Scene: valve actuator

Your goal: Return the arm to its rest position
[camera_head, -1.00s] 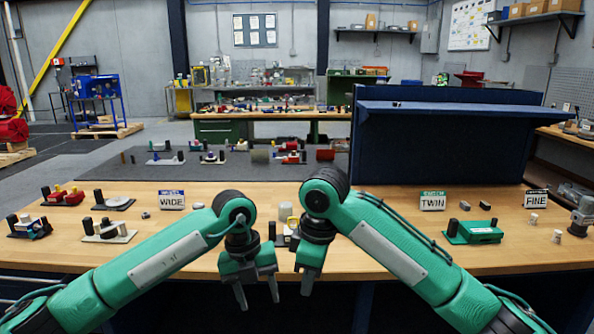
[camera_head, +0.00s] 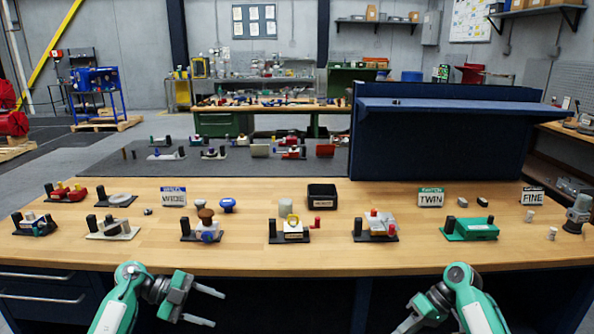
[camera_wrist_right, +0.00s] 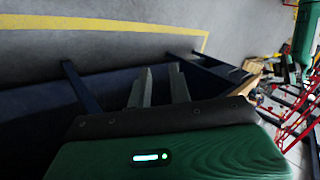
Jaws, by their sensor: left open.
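My left gripper (camera_head: 212,306) is in front of the wooden workbench (camera_head: 330,255), below its front edge at the lower left of centre in the head view. Its two fingers are apart and empty, pointing right. My right arm is at the lower right of the head view, also in front of the bench, with its gripper (camera_head: 405,326) partly cut off by the bottom edge. In the right wrist view the right gripper's two fingers (camera_wrist_right: 160,88) stand apart with nothing between them. Both arms are clear of the bench top.
Several valve fixtures stand along the bench, among them a green one (camera_head: 471,229) at right. A black bin (camera_head: 322,197) stands mid-bench, and a blue panel (camera_head: 445,140) behind it. Blue drawers (camera_head: 45,296) are under the bench at left. The bench front strip is clear.

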